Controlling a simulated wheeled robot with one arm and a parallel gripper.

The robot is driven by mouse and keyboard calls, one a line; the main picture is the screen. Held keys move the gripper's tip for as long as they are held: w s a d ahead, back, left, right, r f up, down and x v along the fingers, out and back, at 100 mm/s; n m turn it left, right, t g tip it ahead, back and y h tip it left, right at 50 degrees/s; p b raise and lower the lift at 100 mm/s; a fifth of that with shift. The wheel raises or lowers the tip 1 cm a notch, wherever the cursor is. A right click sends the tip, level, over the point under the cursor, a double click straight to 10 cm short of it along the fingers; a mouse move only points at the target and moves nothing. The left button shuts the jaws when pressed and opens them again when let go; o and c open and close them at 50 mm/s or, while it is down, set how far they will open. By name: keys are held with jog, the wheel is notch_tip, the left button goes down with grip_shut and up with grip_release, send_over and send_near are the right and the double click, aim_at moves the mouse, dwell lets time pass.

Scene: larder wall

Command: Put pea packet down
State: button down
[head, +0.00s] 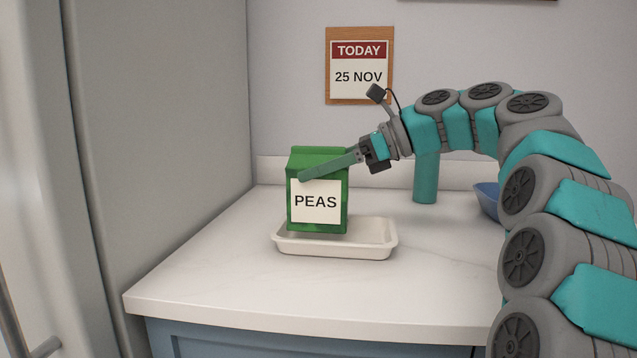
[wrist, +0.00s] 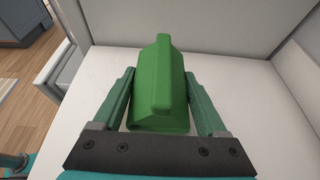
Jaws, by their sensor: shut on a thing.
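The pea packet (head: 317,216) is a green carton with a white label reading PEAS. It is upright over the left part of a shallow white tray (head: 370,252) on the counter. I cannot tell whether its base touches the tray floor. My gripper (head: 331,166) reaches in from the right and is shut on the packet near its top. In the wrist view the packet (wrist: 160,88) sits between the two fingers of my gripper (wrist: 160,95), one on each side. The tray is hidden in the wrist view.
The white counter (head: 200,290) is clear in front of the tray. A tall grey panel (head: 165,120) stands at the left. A blue bowl (head: 487,198) is partly hidden behind my arm. A calendar (head: 359,66) reading 25 NOV hangs on the back wall.

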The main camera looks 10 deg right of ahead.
notch_tip(320, 180, down, 2)
jog(key=shift+f, duration=0.1)
grip_release()
jog(key=shift+f, duration=0.1)
dwell(0.4)
jog(key=v, duration=0.7)
jog(key=shift+d+r+p, duration=0.2)
jog(key=shift+d+p, duration=0.05)
jog(key=shift+p, duration=0.15)
jog(key=shift+s, duration=0.1)
